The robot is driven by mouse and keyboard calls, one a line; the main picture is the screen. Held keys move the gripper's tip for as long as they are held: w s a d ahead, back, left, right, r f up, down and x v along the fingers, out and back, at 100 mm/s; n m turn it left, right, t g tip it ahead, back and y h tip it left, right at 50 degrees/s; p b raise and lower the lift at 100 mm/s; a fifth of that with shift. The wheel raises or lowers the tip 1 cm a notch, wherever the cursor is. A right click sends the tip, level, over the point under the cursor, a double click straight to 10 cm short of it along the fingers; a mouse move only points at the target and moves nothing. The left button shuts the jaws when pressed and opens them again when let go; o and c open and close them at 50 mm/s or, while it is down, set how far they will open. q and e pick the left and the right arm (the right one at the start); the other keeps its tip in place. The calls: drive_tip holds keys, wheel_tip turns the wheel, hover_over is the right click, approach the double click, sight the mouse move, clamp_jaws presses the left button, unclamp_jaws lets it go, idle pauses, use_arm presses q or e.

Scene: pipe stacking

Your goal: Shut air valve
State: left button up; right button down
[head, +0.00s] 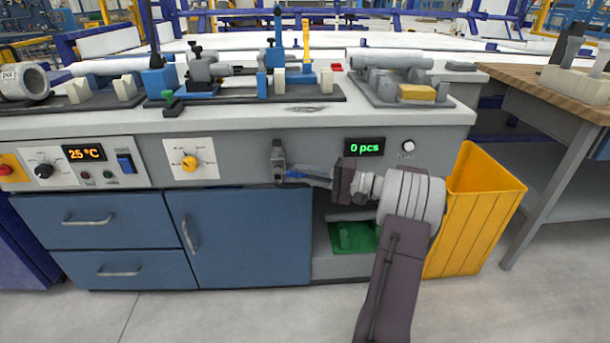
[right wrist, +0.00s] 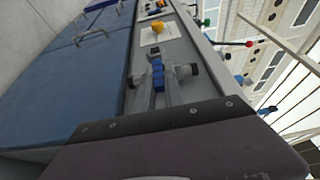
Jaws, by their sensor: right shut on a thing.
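The air valve (head: 278,157) is a small grey fitting on the front face of the workbench, below the worktop edge. Its blue handle (head: 296,174) sticks out to the right at its lower end. My right gripper (head: 302,177) reaches in from the right and is shut on the blue handle. In the right wrist view, the blue handle (right wrist: 158,74) sits between the two grey fingers of the right gripper (right wrist: 161,84), with a grey valve part beyond it. The fingers partly hide the handle. My left gripper is not in view.
A white panel with a yellow knob (head: 190,162) is left of the valve. A "0 pcs" display (head: 364,147) is above my right wrist. Blue cabinet doors (head: 240,240) lie below. A yellow bin (head: 475,215) stands right of my arm. Pipe fixtures (head: 395,85) stand on the worktop.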

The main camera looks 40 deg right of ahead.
drive_tip(key=shift+a+f, duration=0.1)
drive_tip(key=shift+f, duration=0.05)
drive_tip(key=c, duration=1.4)
unclamp_jaws()
drive_tip(key=shift+c, duration=0.2)
drive_tip(key=p+v, duration=0.4)
drive_tip(key=v, duration=0.5)
drive_tip(key=shift+p, duration=0.3)
